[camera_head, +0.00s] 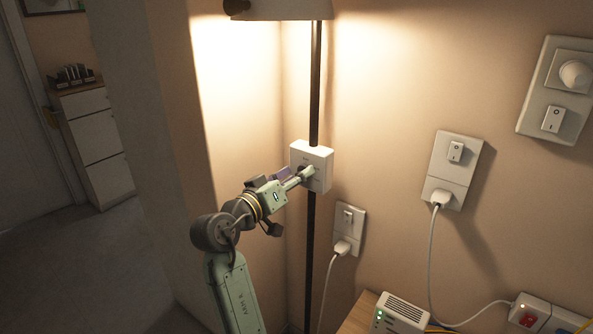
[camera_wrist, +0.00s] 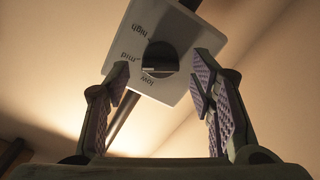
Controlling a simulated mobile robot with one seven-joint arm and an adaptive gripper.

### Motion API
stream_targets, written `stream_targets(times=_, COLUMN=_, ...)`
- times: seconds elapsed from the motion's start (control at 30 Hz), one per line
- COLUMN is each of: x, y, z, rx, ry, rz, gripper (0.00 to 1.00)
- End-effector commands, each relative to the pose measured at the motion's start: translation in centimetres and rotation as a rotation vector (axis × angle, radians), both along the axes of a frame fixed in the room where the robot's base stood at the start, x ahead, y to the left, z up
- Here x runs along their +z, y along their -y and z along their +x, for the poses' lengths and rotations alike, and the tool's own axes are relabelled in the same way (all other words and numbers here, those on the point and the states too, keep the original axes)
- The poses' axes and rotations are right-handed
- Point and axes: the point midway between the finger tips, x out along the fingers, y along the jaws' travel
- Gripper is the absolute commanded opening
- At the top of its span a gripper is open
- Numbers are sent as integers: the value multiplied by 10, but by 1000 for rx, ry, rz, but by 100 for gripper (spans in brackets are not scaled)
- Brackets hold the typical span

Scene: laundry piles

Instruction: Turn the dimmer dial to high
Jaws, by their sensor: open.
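The dimmer box (camera_head: 321,156) is a white square box on the black lamp pole (camera_head: 315,90). In the wrist view its face (camera_wrist: 182,28) shows the words high, mid and low. The round black dimmer dial (camera_wrist: 160,57) sits in the middle of that face, with low printed just below it. I cannot clearly tell which word its marker faces. My gripper (camera_wrist: 163,76) is open, with one purple-padded finger on each side of the dial and nothing between them. In the head view my gripper (camera_head: 303,177) is in front of the box and hides the dial.
The lamp shade (camera_head: 285,9) glows above. Wall plates with switches stand to the right, one (camera_head: 349,227) close by and another (camera_head: 455,165) farther off, both with plugged-in cords. A white router (camera_head: 402,311) sits on a wooden surface at the bottom. Open floor lies left.

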Motion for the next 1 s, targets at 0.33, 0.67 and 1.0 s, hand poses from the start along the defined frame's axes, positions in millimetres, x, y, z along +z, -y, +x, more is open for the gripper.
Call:
stream_targets(times=0.33, x=0, y=5, z=7, rx=1, ry=1, rz=1, gripper=50)
stream_targets(times=0.67, x=0, y=4, z=6, rx=1, ry=1, rz=1, gripper=31)
stream_targets(times=1.0, x=0, y=4, z=6, rx=1, ry=1, rz=1, gripper=9)
